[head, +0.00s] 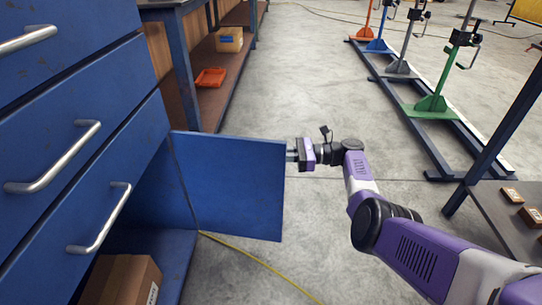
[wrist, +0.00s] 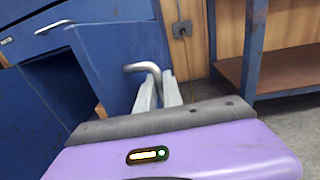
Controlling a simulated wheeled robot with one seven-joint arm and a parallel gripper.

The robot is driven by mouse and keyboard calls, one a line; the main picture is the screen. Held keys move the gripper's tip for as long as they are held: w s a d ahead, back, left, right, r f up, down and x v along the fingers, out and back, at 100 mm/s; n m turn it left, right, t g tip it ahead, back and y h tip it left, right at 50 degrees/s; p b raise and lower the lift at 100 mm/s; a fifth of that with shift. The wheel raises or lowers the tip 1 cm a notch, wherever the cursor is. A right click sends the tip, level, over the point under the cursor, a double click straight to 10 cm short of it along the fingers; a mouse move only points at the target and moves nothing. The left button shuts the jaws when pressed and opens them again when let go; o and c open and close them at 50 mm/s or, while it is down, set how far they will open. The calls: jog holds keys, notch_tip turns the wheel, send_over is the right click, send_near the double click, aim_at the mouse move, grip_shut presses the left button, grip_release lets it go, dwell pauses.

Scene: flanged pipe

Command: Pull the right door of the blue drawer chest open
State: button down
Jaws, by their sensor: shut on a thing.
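The blue drawer chest (head: 60,150) fills the left of the head view. Its right door (head: 230,185) stands swung well out from the chest, with its broad side towards the head camera. The door also shows in the wrist view (wrist: 105,60), with a bent metal handle (wrist: 142,67) on it. My gripper (head: 291,154) is at the door's free edge. In the wrist view my gripper's fingers (wrist: 158,92) are closed around the handle's end. The handle is hidden behind the door in the head view.
A cardboard box (head: 122,280) sits in the open lower compartment. A workbench (head: 183,75) with an orange tray (head: 210,78) on its shelf stands behind the door. Pipe stands (head: 435,95) are at the back right, and a table (head: 500,215) is at the right.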

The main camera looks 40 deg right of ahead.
jog(key=shift+f, duration=0.1)
jog(key=c, duration=1.8)
grip_release()
jog(key=shift+d, duration=0.1)
jog(key=p+v, duration=0.1)
jog(key=v, duration=0.6)
jog(key=shift+s+d, duration=0.2)
jog(key=shift+s, duration=0.1)
